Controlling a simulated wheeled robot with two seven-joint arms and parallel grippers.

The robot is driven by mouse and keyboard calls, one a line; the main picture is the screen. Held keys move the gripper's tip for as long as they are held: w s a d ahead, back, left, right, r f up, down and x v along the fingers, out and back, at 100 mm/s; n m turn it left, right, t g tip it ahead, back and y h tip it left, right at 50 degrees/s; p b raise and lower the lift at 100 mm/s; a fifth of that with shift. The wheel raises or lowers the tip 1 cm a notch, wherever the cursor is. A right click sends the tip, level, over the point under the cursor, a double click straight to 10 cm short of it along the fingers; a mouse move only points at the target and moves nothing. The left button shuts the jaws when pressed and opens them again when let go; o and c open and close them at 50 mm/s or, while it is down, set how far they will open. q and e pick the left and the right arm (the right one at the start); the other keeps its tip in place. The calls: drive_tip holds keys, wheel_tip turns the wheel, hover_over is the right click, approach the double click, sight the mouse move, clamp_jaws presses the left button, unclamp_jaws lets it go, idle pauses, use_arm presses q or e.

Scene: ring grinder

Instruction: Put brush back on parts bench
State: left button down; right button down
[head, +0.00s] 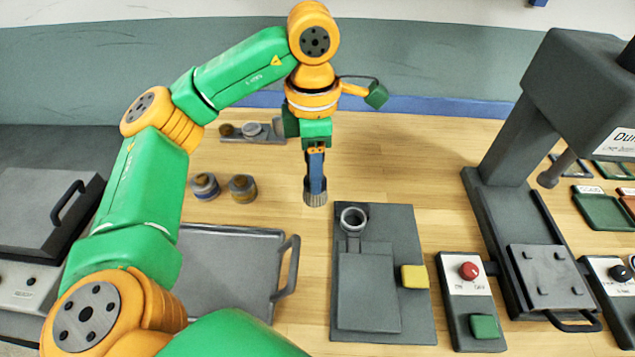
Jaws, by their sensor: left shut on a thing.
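My left gripper (316,149) points down over the back middle of the wooden bench (425,150) in the head view. It is shut on the brush (316,178), which has a blue handle and a grey bristle end pointing down. The brush hangs upright behind the dark grey fixture plate. I cannot tell whether its bristles touch the wood. My right gripper is not in view.
Two small jars (243,188) stand left of the brush, with a grey holder (252,131) behind them. A grey tray (232,268) lies front left. A fixture plate (405,323) with a ring (353,217) lies in front. A press (503,150) stands right. Bare wood lies right of the brush.

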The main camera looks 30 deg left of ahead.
use_arm(q)
drive_tip(key=w+a+f, duration=0.1)
drive_tip(key=f, duration=0.2)
drive_tip(key=w+a+f+p, duration=0.1)
drive_tip(key=w+f, duration=0.1)
drive_tip(key=f, duration=0.1)
drive_tip(key=w+a+f, duration=0.1)
drive_tip(key=w+f, duration=0.1)
drive_tip(key=shift+w+a+f, duration=0.1)
drive_tip(key=shift+w+f, duration=0.15)
drive_tip(key=shift+f, duration=0.5)
drive_tip(key=shift+w+f, duration=0.1)
drive_tip(key=shift+f, duration=0.1)
drive_tip(key=shift+f, duration=0.15)
drive_tip(key=shift+c, duration=1.8)
unclamp_jaws()
